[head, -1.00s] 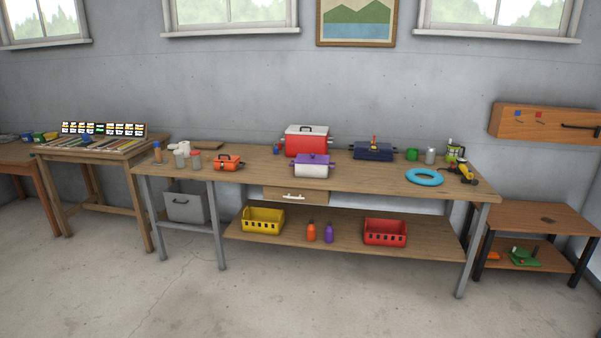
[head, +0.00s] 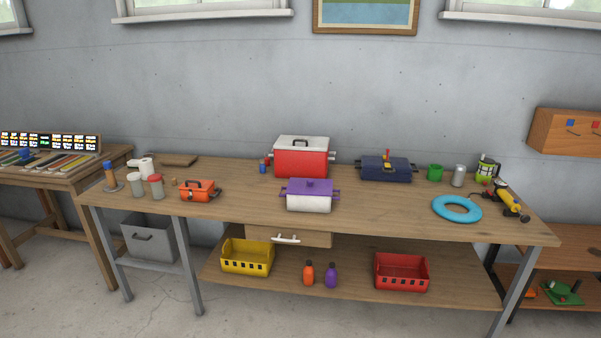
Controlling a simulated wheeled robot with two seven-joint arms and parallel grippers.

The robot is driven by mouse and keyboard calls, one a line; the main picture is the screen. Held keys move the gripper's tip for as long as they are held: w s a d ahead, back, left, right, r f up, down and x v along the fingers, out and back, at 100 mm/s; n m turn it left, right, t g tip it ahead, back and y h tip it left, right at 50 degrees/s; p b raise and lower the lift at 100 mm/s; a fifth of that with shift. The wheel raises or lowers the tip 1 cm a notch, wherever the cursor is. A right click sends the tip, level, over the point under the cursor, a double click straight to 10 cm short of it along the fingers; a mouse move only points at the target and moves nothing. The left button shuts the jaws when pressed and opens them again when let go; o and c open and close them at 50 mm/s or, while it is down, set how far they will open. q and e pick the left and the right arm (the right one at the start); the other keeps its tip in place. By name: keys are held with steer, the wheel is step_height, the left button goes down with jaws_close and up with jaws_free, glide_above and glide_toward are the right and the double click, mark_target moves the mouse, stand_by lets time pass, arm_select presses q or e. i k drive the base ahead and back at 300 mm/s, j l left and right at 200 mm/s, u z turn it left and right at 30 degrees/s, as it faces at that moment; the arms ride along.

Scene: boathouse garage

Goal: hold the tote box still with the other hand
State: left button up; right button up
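Several boxes with side handles stand on the long wooden workbench (head: 380,208) in the head view, and I cannot tell for sure which is the tote box. A large red box with a white lid (head: 301,158) stands at the back middle. A white box with a purple lid (head: 309,196) stands in front of it. A navy box (head: 386,170) is to the right, with small red and yellow items on top. A small orange box (head: 200,190) with a dark handle is at the left. Neither of my grippers is in view.
A blue ring (head: 457,209), a yellow tool (head: 509,199), a green cup (head: 435,173) and a grey can (head: 458,176) are at the right. The lower shelf holds a yellow basket (head: 247,257), a red basket (head: 402,272) and two bottles. The bench's front strip is mostly clear.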

mark_target(307, 187)
steer(key=i, duration=1.65)
